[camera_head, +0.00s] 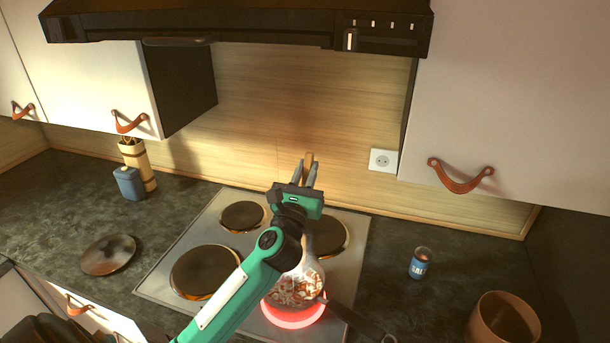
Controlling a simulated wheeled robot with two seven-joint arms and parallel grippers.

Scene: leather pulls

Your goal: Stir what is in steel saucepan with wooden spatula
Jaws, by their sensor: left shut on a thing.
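The steel saucepan (316,274) sits on the glowing front right hotplate. Its dark handle points to the lower right. Chopped whitish and reddish food (297,289) lies in it. My left gripper (308,174) is above and behind the pan in the head view, its fingers pointing away toward the backsplash. It is shut on the wooden spatula (309,159), whose upper end shows between the fingers. The rest of the spatula is hidden behind my gripper and arm, so I cannot tell whether it touches the food. My right gripper is out of view.
The hob (347,255) has several dark hotplates. A lid (108,254), a blue container (129,183) and a tan holder (138,164) stand left. A blue can (419,263) and brown pot (502,322) stand right. The range hood (240,22) hangs above.

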